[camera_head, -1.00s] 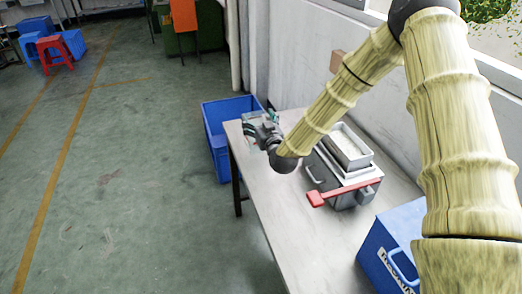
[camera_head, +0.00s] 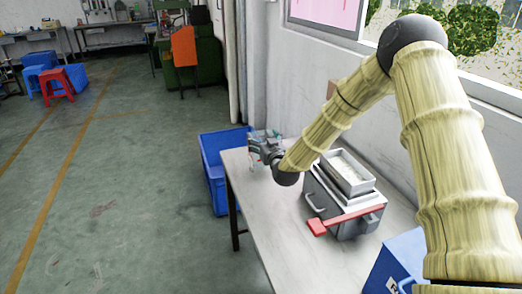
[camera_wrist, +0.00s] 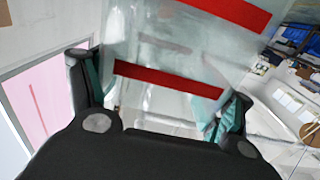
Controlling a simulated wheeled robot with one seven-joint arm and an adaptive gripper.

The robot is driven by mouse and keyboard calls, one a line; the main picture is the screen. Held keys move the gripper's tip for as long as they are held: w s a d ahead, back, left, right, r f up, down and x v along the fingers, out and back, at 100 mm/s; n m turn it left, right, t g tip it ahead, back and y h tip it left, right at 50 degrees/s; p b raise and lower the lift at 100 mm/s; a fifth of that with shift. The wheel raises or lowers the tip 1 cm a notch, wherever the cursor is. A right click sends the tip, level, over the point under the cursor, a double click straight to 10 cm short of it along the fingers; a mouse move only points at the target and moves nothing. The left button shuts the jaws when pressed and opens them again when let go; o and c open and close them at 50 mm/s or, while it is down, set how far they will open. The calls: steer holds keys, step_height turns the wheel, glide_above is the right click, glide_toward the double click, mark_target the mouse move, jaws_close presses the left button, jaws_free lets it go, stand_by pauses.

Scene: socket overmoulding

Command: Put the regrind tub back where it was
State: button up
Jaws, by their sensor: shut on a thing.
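My gripper (camera_head: 262,147) is over the far end of the white table, seen small in the head view. In the wrist view my gripper (camera_wrist: 165,95) has its fingers on both sides of a clear, see-through tub (camera_wrist: 170,78) with red bands, which appears to be the regrind tub. The fingers are shut on it. The tub looks tilted in the wrist view, and its contents cannot be made out. In the head view the tub is too small and hidden to tell apart from my gripper.
The white table (camera_head: 272,225) carries a grey machine (camera_head: 325,200) with a red bar (camera_head: 345,220) and a tray of pale granules (camera_head: 348,172). A blue box (camera_head: 395,265) stands nearer. A blue bin (camera_head: 213,165) is on the floor beyond the table. The floor at left is open.

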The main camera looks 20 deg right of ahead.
steer(key=shift+f, duration=2.2)
steer(key=o, duration=1.5)
steer(key=shift+o, duration=0.2)
steer(key=s, duration=0.7)
steer(key=shift+s, duration=0.25)
steer(key=shift+d, duration=0.1)
